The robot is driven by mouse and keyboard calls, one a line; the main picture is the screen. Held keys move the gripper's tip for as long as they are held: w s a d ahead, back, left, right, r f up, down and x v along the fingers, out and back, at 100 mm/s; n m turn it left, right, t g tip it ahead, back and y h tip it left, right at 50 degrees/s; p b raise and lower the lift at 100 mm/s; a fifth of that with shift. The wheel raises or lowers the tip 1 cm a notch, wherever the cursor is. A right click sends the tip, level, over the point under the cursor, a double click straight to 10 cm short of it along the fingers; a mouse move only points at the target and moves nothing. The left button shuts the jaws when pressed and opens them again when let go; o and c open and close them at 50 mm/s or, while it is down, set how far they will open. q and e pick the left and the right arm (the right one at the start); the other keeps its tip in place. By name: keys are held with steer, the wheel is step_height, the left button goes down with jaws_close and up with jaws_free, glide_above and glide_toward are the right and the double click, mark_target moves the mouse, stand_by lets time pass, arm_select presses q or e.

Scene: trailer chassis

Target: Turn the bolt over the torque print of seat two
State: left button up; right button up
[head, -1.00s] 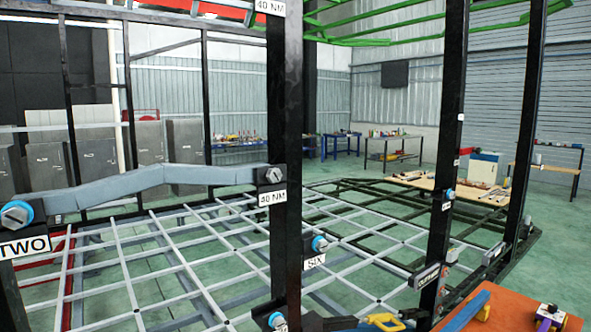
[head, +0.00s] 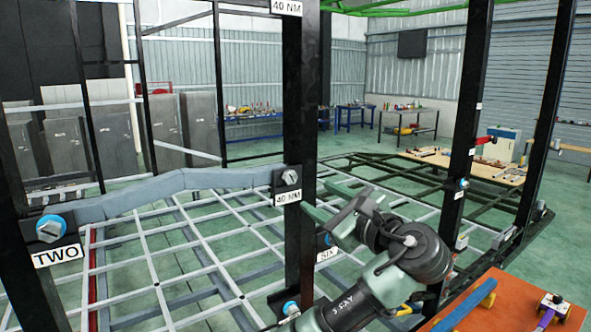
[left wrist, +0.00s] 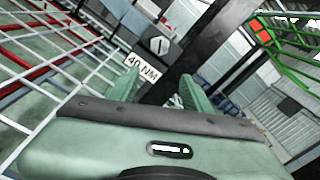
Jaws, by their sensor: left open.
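The bolt (head: 291,178) over the 40 NM print (head: 287,198) has a grey slotted head. It sits on a dark plate on the black post, at the right end of the grey bar. In the left wrist view the bolt (left wrist: 159,46) shows just above the 40 NM print (left wrist: 142,68). My right gripper is not visible.
The black post (head: 300,100) stands close to my left gripper. The SIX sign (head: 326,255) is partly behind my arm. An orange table (head: 500,300) with a blue bar and a small purple-and-white item is at lower right. A metal floor grid lies behind.

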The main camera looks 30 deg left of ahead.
mark_target(291, 177)
arm_select(q)
steer(key=shift+n+g, duration=0.3)
steer(key=shift+g, duration=0.1)
steer(key=a+r+p, duration=0.1)
steer(key=a, duration=0.1)
steer(key=a+p, duration=0.1)
steer(key=a, duration=0.2)
steer(key=w+a+r+p, duration=0.1)
steer(key=a+p, duration=0.1)
steer(key=shift+a+r, duration=0.15)
steer(key=shift+r, duration=0.2)
steer(key=shift+f, duration=0.1)
jaws_close()
